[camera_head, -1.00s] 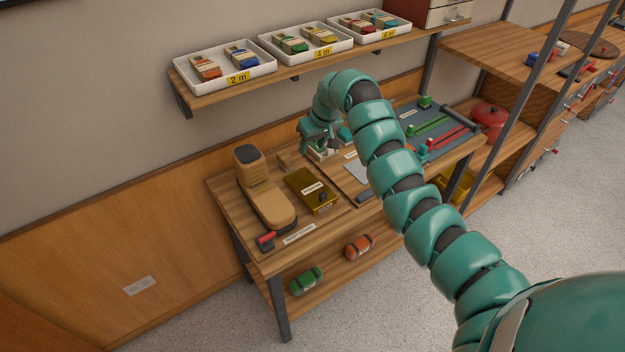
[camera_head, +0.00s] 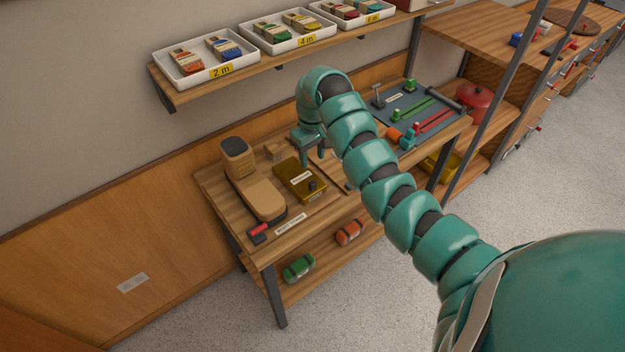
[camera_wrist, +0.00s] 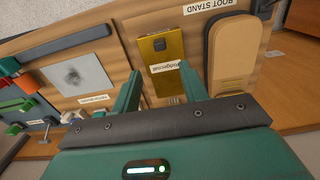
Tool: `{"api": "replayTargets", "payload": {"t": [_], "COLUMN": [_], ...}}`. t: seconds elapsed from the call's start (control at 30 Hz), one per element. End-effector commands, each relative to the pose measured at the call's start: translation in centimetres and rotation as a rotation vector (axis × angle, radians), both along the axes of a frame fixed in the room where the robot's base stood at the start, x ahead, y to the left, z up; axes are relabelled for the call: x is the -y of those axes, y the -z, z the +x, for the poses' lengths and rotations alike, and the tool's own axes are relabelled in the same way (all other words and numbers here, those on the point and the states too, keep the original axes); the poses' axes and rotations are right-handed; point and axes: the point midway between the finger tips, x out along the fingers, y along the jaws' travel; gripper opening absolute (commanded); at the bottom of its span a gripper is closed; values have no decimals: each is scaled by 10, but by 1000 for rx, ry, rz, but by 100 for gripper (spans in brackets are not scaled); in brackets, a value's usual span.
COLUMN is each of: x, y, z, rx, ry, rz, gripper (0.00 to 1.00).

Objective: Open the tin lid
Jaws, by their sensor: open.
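The brass-coloured tin (camera_head: 293,177) lies on the wooden bench, with a white label and a small dark knob or catch near its front end. Its lid looks shut. In the wrist view the tin (camera_wrist: 168,78) is ahead of the fingers, its label partly legible. My gripper (camera_head: 318,153) is above the bench at the tin's right rear side, its fingers pointing down. In the wrist view my gripper (camera_wrist: 160,88) is open and empty, with the tin's near end showing between the fingers. I cannot tell whether a finger touches it.
A tan boot (camera_head: 245,180) on its stand is left of the tin. A small wooden block (camera_head: 275,149) is behind it. A grey plate (camera_wrist: 78,75) and a dark mat with tools (camera_head: 415,108) are to the right in the head view. A shelf with white trays (camera_head: 205,65) hangs above.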

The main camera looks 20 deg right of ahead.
Motion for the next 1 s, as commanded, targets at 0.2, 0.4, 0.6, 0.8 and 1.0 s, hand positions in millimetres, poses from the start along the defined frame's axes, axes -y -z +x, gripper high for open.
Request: {"api": "replayTargets", "payload": {"t": [0.2,0.4,0.6,0.8,1.0], "x": [0,0,0,0,1], "y": [42,79,103,111,112], "z": [-1,-1,-1,0,0], "rx": [-6,-5,-3,0,1], "ry": [0,0,1,1,2], "rz": [2,0,0,1,1], "gripper": [44,44,44,44,44]}}
